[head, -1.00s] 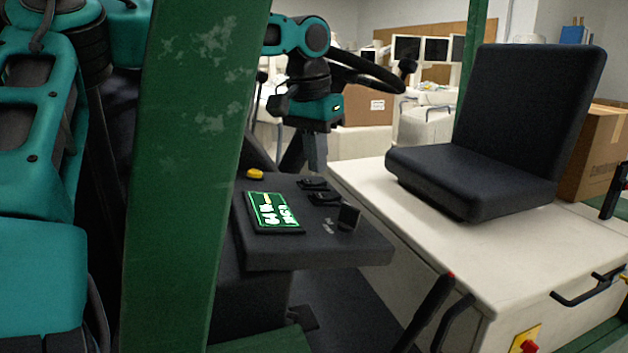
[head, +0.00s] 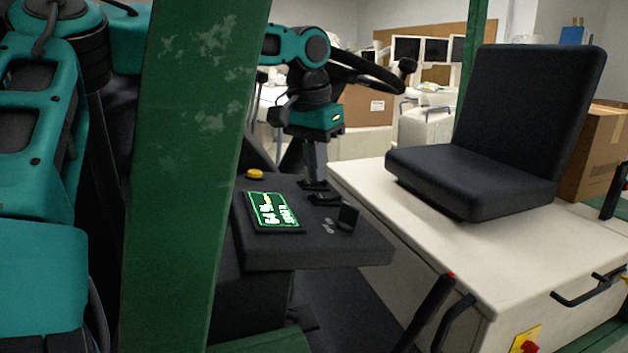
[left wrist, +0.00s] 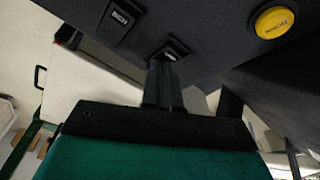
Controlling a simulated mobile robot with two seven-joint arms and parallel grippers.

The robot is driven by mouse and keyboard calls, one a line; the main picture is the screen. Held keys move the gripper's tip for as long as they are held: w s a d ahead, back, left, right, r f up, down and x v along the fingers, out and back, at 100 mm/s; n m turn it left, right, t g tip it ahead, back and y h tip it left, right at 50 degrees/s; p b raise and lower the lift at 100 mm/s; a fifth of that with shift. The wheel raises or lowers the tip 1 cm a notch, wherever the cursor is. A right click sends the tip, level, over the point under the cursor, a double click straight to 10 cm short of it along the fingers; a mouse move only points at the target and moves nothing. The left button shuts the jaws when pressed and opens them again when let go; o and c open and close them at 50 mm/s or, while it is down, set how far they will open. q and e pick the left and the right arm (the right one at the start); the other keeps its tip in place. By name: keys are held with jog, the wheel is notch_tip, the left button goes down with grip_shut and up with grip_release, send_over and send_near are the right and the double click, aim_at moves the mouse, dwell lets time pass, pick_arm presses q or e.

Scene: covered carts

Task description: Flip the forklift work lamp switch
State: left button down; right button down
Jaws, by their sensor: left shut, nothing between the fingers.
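Two black rocker switches sit on the dark console (head: 340,250), a rear one (head: 313,185) and a nearer one (head: 325,198). In the left wrist view they are one by the fingertips (left wrist: 171,51) and one further left (left wrist: 118,20). Their labels are too small to read, so I cannot tell which is the lamp switch. My left gripper (head: 316,178) points down, shut and empty, with its tips at the rear switch. The tips (left wrist: 163,66) partly cover that switch's edge; contact is not clear. My right gripper is not in view.
A yellow button (head: 255,174) and a lit green display (head: 272,212) are on the console. A green post (head: 185,180) stands close in front. The steering wheel (head: 370,75) is behind my left arm. A black seat (head: 480,150) stands to the right.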

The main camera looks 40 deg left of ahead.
pick_arm(q)
jog(key=shift+s+f, duration=0.1)
jog(key=shift+f, duration=0.1)
jog(key=shift+r, duration=0.6)
jog(key=shift+r+p, duration=0.3)
jog(key=shift+r, duration=2.65)
